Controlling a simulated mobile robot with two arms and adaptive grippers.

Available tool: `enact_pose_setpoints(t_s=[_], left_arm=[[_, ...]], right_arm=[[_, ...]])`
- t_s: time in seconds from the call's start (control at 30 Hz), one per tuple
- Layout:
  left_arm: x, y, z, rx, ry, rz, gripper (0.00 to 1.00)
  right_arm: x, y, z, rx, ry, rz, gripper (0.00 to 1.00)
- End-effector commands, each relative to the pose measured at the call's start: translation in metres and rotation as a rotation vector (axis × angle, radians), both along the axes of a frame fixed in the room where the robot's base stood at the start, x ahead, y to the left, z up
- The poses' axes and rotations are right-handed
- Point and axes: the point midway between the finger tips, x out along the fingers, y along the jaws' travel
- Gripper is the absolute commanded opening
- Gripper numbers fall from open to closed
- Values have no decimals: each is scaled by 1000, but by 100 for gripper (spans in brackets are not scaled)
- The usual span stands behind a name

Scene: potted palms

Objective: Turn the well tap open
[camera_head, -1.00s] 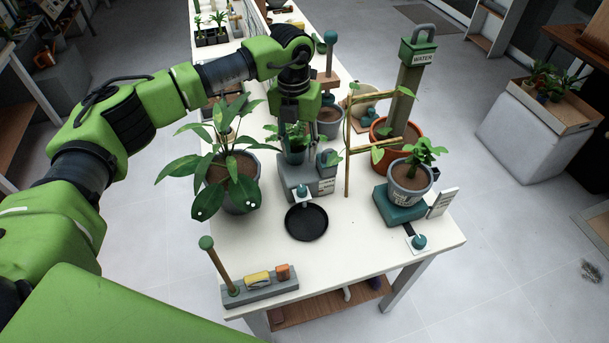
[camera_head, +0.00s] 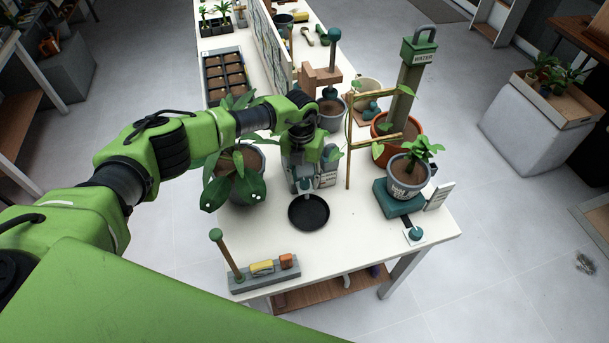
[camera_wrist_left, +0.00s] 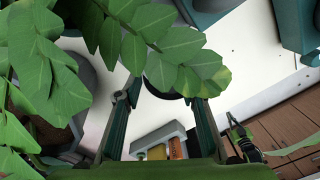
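A small grey station with a printed label (camera_head: 327,179) stands mid-table behind a round black dish (camera_head: 309,212). A small pale and teal fitting (camera_head: 306,184) is on its front; I cannot tell whether this is the well tap or how it is turned. My left gripper (camera_head: 304,178) points down over the station and hides most of it. In the left wrist view its two fingers (camera_wrist_left: 165,92) are apart, with green leaves (camera_wrist_left: 185,65) across the gap, and I see nothing gripped. Contact with the station cannot be told. My right gripper is not in view.
A leafy potted plant (camera_head: 236,180) stands close left of the gripper. A bamboo frame (camera_head: 349,155) and a potted plant on a teal base (camera_head: 397,200) are to the right. A post labelled WATER (camera_head: 420,58) stands behind. A grey block with a stick (camera_head: 264,277) is at the front.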

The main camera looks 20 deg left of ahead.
Motion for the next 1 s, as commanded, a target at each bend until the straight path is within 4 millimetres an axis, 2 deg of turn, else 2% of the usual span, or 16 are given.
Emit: enact_pose_setpoints(t_s=[0.17, 0.2, 0.3, 0.33, 0.67, 1.0], left_arm=[[0, 0, 0, 0, 0, 0, 36], [0, 0, 0, 0, 0, 0, 31], [0, 0, 0, 0, 0, 0, 5], [0, 0, 0, 0, 0, 0, 0], [0, 0, -1, 0, -1, -21, 0], [1, 0, -5, 0, -3, -209, 0]], right_arm=[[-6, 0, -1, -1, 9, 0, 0], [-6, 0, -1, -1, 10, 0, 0], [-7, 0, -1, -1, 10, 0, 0], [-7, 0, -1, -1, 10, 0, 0], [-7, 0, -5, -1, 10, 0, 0], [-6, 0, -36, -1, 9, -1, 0]])
